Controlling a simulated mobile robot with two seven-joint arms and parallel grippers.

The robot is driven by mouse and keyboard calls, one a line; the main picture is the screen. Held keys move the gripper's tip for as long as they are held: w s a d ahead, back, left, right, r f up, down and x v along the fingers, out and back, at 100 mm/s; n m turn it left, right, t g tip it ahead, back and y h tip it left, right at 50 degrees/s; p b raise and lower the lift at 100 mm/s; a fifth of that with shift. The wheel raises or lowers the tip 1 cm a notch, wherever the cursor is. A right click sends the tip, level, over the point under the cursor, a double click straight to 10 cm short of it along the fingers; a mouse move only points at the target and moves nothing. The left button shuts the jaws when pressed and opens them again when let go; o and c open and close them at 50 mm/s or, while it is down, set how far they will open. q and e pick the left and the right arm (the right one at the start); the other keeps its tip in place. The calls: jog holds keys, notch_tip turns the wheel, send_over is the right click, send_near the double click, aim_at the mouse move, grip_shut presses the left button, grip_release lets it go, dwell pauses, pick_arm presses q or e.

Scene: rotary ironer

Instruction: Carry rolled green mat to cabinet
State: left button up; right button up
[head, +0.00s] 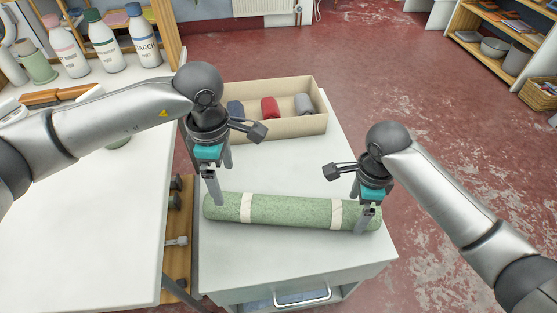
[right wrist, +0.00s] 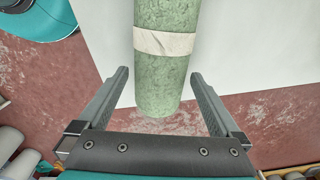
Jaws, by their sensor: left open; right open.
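The rolled green mat (head: 290,211), tied with two pale bands, lies flat across the white top of the cabinet (head: 235,262), near its front edge. My left gripper (head: 216,190) is open at the mat's left end. My right gripper (head: 364,220) is open at the mat's right end. In the right wrist view the mat's end (right wrist: 162,85) lies between the two open fingers (right wrist: 160,95), with gaps on both sides. Whether the left fingers touch the mat is hard to tell.
A cardboard box (head: 295,126) with rolled cloths stands at the back of the cabinet top. A white table (head: 80,220) is at the left, with several bottles (head: 103,42) behind. Shelves (head: 500,40) stand far right. Red floor is clear at the right.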

notch_tip(320, 180, up, 8)
jog(key=shift+r, duration=0.85)
